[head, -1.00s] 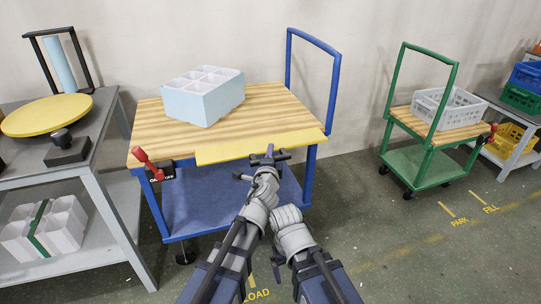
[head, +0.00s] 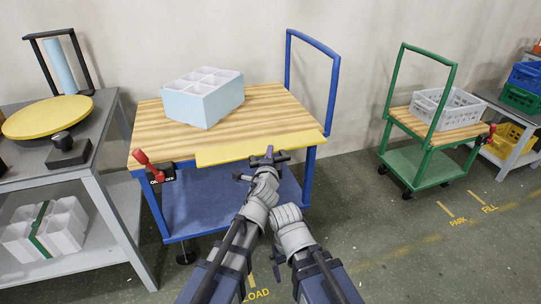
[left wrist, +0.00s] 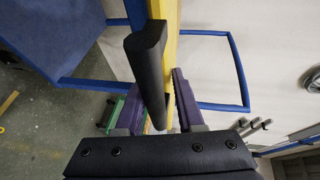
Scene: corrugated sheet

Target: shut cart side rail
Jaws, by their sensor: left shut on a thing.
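The blue cart (head: 308,175) has a wooden deck (head: 262,108). A yellow side rail (head: 225,154) runs along the deck's near edge, about level with it; its exact tilt is hard to tell. My left gripper (head: 268,157) is at the middle of the rail, shut on its black handle. In the left wrist view the purple fingers (left wrist: 155,108) lie on either side of the black handle (left wrist: 148,70), against the yellow rail (left wrist: 171,50). A red-knobbed latch (head: 143,159) sits at the deck's near left corner. My right arm shows, but I cannot see its gripper.
A pale blue divided box (head: 203,103) stands on the deck, back from the rail. A grey table (head: 95,150) with a yellow disc (head: 47,117) is at left. A green cart (head: 425,160) stands at right. Open floor (head: 400,245) lies at front right.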

